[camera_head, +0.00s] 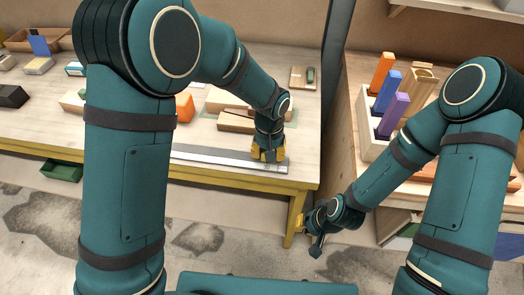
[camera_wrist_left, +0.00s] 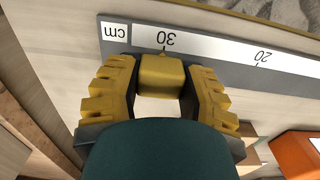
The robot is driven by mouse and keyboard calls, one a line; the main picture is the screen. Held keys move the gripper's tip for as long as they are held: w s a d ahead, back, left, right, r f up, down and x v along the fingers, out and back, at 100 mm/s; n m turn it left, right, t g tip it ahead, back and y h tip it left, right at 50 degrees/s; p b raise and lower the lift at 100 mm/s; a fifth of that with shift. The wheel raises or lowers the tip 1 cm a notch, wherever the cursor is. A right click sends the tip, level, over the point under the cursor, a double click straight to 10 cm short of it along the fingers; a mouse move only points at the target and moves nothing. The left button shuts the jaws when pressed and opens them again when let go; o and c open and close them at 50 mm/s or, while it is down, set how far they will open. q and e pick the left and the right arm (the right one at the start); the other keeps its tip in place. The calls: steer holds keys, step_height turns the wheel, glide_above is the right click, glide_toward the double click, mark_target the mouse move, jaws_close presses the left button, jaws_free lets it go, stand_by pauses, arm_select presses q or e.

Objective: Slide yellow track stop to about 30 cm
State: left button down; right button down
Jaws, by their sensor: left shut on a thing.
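The yellow track stop (camera_wrist_left: 162,77) sits against the edge of the grey ruler track (camera_wrist_left: 215,60) in the left wrist view. Its small pointed tip is at about the 30 mark, beside the "30" label. My left gripper (camera_wrist_left: 160,92) has its yellow fingers on both sides of the stop and is shut on it. In the head view my left gripper (camera_head: 268,154) is low over the right end of the ruler track (camera_head: 215,155), hiding most of the stop. My right gripper (camera_head: 314,236) hangs low beside the table's front right corner, away from the track; its finger opening is unclear.
Wooden blocks (camera_head: 237,122) lie just behind the track. An orange block (camera_head: 184,107) stands to the left. A rack (camera_head: 372,140) with orange, blue and purple pieces stands on the right bench. A green bin (camera_head: 62,171) is under the table. The table's front edge is close to the track.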

arm_select(q)
steer(key=shift+s+d, duration=0.1)
steer(key=shift+d, duration=0.1)
steer(key=shift+c, duration=2.3)
jaws_free()
steer(key=shift+d, duration=0.1)
steer(key=shift+r, duration=0.3)
step_height(320, 180, up, 11)
steer(key=shift+r, duration=0.2)
